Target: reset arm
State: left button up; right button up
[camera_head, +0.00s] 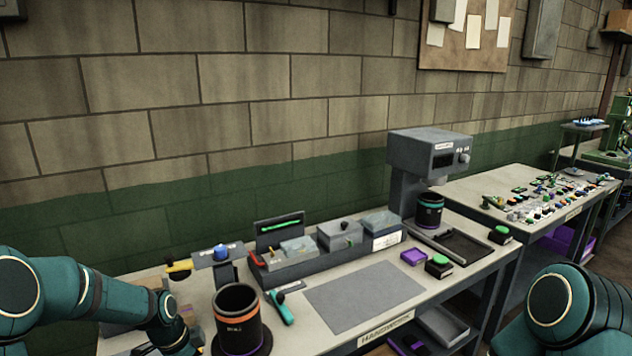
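A black cylinder with an orange band (238,325) stands upright at the front left of the near workbench (400,318). A smaller black cylinder with a teal band (429,211) stands upright under the head of a grey machine (430,150). My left arm comes in from the left and bends down to the bottom edge, left of the orange-banded cylinder and apart from it. My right arm shows only as a teal joint at the lower right. Both grippers are out of the picture, so what they hold cannot be seen.
A grey mat (364,296) lies bare mid-bench. A second table (470,190) with many small parts stands right.

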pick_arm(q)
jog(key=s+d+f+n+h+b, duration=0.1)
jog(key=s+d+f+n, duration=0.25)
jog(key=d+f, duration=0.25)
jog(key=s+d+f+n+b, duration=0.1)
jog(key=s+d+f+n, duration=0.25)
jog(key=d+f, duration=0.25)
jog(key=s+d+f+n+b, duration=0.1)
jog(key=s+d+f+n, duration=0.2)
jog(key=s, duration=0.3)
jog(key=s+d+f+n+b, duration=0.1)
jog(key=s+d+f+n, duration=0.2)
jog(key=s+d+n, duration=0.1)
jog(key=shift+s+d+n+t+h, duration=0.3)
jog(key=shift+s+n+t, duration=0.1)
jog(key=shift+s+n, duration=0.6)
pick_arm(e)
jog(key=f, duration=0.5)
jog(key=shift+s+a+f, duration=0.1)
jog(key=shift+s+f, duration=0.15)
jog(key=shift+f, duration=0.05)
